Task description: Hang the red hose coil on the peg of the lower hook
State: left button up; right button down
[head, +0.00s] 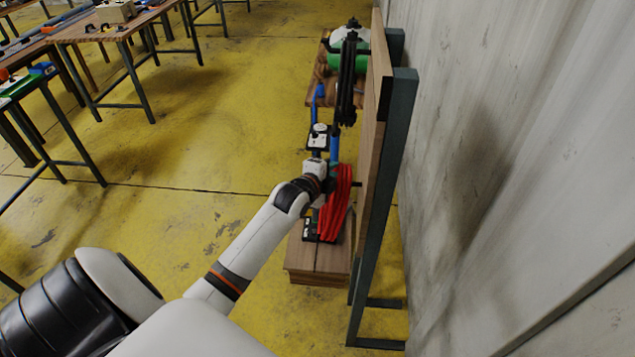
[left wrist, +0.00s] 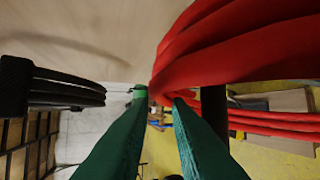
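The red hose coil (head: 336,208) is beside the wooden board (head: 374,130), above a low wooden stack. In the left wrist view its strands (left wrist: 235,50) spread from the fingertips to the right. My left gripper (head: 329,183) is at the coil; its green fingers (left wrist: 160,97) have a bend of red hose between their tips and appear closed on it. A dark peg (head: 350,181) juts left from the board at the coil's height. A dark bar (left wrist: 215,108), likely this peg, shows between the upper and lower red strands. Whether the coil rests on it I cannot tell. My right gripper is out of view.
A black hose coil (head: 347,75) hangs farther along the board; it also shows in the left wrist view (left wrist: 65,92). A wooden stack (head: 318,262) stands below the red coil. A concrete wall (head: 510,150) is at the right. Open yellow floor (head: 200,130) lies left.

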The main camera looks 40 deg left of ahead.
pick_arm(q)
jog(key=shift+o, duration=0.5)
jog(key=b+v, duration=0.1)
jog(key=v, duration=0.9)
jog(key=shift+s+f, duration=0.15)
jog(key=shift+f, duration=0.15)
jog(key=shift+s+r, duration=0.15)
jog(key=shift+r, duration=0.15)
jog(key=s+d+f+n+g, duration=0.1)
jog(key=s+f+n+g, duration=0.3)
jog(key=f, duration=1.2)
jog(key=s+d+f+n+g, duration=0.15)
jog(key=s+f, duration=0.35)
jog(key=f, duration=1)
jog(key=s+d+f+n+g, duration=0.2)
jog(key=s+f, duration=0.5)
jog(key=s, duration=0.4)
jog(key=s+d+f+n+g+h, duration=0.1)
jog(key=s+d+f, duration=0.4)
jog(key=s, duration=0.6)
jog(key=s+d+f+n+g, duration=0.3)
jog(key=s+f+n+g, duration=0.1)
jog(key=s+f, duration=0.6)
jog(key=shift+s+d+h, duration=0.35)
jog(key=shift+s+h, duration=0.05)
jog(key=shift+s, duration=0.45)
jog(key=shift+w+g, duration=0.15)
jog(key=shift+g, duration=0.1)
